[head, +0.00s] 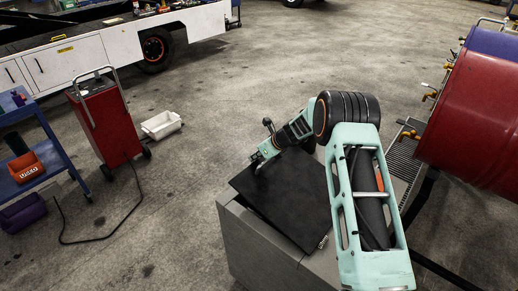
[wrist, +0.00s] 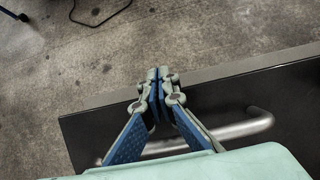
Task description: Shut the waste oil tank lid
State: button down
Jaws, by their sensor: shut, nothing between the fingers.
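The waste oil tank (head: 262,250) is a grey box at the lower middle of the head view. Its dark, flat lid (head: 285,195) lies over the top. I cannot tell whether it is fully seated or slightly raised. My gripper (head: 256,167) is over the lid's far left part. In the wrist view my gripper (wrist: 158,76) is shut and empty, its fingertips by the lid's edge. The dark lid (wrist: 292,95) carries a silver bar handle (wrist: 240,130), partly hidden behind the fingers. I cannot tell whether the fingers touch the lid.
A red drum (head: 475,120) lies on its side at the right, close to my arm.

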jog(key=shift+g+h, duration=0.5)
jog(key=shift+w+a+f, duration=0.1)
jog(key=shift+a+f, duration=0.05)
jog(key=shift+f, duration=0.5)
jog(key=shift+w+a+f, duration=0.1)
jog(key=shift+w+f, duration=0.05)
jog(key=shift+f, duration=0.55)
jog(key=shift+w+a+f, duration=0.1)
jog(key=shift+a+f, duration=0.05)
jog(key=shift+f, duration=0.5)
jog(key=shift+r, duration=0.1)
